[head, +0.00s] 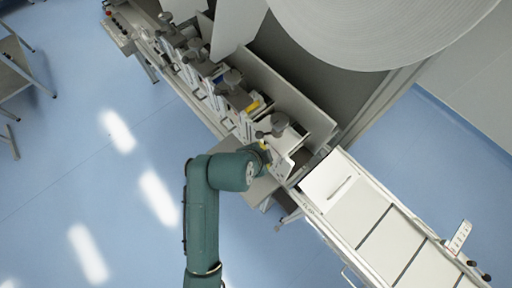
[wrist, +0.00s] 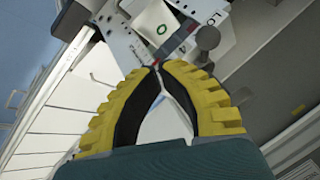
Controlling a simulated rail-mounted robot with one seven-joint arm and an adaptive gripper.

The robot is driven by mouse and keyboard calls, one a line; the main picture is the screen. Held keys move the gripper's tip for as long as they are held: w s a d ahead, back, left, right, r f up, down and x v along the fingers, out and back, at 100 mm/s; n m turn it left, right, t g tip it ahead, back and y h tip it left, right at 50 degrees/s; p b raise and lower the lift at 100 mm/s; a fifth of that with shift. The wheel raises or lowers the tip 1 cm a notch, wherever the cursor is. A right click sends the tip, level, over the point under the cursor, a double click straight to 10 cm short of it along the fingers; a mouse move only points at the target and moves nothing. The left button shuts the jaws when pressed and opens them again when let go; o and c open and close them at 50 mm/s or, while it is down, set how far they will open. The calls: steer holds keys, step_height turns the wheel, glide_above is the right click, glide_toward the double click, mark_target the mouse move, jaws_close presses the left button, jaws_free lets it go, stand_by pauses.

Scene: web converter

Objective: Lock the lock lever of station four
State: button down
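My gripper (wrist: 158,67) has yellow ribbed fingers with black inner pads. Its fingertips come together in the wrist view, with a gap lower down between the bowed fingers. In the head view my gripper (head: 266,150) is at the near end of the row of stations, beside the station with a grey knob (head: 273,125). No station number is readable.
More stations with grey knobs (head: 232,79) run up and left. A large white roll (head: 385,25) hangs at the top. A pale panelled conveyor (head: 390,240) extends to the lower right. The blue floor (head: 90,190) at left is open.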

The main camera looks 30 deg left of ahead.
steer(key=b+v, duration=0.1)
steer(key=v, duration=0.7)
steer(key=shift+r, duration=0.35)
steer(key=shift+a, duration=0.15)
steer(key=w+d+r+m+t+h, duration=0.1)
steer(key=w+d+r+t, duration=0.25)
steer(key=d+r, duration=0.5)
steer(key=w+d+r+m+t+h, duration=0.1)
steer(key=w+d+r+m+t, duration=0.15)
steer(key=w+d+r, duration=0.55)
steer(key=s+d+r+n+t, duration=0.1)
steer(key=s+r+n+t, duration=0.1)
steer(key=r, duration=0.4)
steer(key=s+d+r+n+t, duration=0.1)
steer(key=s+r+n+t, duration=0.2)
steer(key=r+n+t, duration=0.1)
steer(key=s+d+r+n+t+y, duration=0.1)
steer(key=s+d+r+n+t, duration=0.1)
steer(key=r+n, duration=0.3)
step_height(320, 180, up, 3)
steer(key=shift+s+f+t, duration=0.1)
steer(key=shift+s+t, duration=0.35)
steer(key=shift+t, duration=0.35)
